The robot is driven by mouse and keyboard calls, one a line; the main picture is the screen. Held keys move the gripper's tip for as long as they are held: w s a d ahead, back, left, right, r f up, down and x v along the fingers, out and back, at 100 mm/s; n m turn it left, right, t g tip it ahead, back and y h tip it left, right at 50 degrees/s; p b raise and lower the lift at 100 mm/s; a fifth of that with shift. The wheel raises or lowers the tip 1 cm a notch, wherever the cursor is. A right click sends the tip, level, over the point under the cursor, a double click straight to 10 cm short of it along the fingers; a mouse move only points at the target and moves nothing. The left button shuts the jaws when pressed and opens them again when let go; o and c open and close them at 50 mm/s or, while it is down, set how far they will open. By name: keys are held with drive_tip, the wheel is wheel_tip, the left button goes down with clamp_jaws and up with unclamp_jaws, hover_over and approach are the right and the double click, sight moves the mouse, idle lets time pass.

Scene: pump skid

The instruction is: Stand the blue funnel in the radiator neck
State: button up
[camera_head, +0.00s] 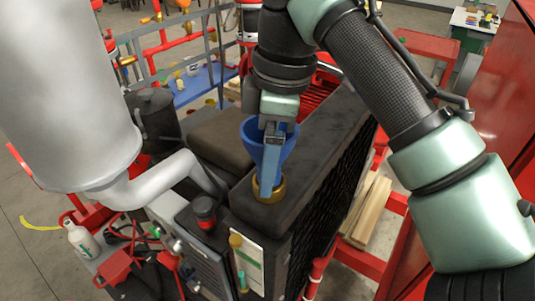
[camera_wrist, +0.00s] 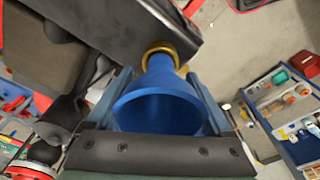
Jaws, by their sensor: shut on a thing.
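The blue funnel (camera_head: 288,146) is upright, wide mouth up, above the front end of the black radiator (camera_head: 318,140). My gripper (camera_head: 270,160) is shut on the funnel from above, with one finger in front of it in the head view. The brass-coloured radiator neck (camera_head: 268,192) is directly below, and the spout reaches down to its ring. In the wrist view the funnel (camera_wrist: 160,108) is between both fingers (camera_wrist: 158,85), and its narrow end meets the neck ring (camera_wrist: 178,52). How deep the spout sits is hidden.
A large grey silencer (camera_head: 70,100) with a bent pipe stands close on the left. A dark cap (camera_head: 204,208) and a panel are left of the neck. A red cabinet (camera_head: 492,110) is on the right. Wooden planks (camera_head: 368,210) lie beside the radiator.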

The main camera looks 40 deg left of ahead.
drive_tip(key=shift+f, duration=0.85)
drive_tip(key=o, duration=1.3)
drive_tip(key=r, duration=0.4)
drive_tip(key=r+b, duration=0.1)
drive_tip(key=r, duration=0.3)
drive_tip(key=w+d+r, duration=0.1)
drive_tip(key=r, duration=0.4)
drive_tip(key=shift+d, duration=0.1)
drive_tip(key=shift+s+f, duration=0.15)
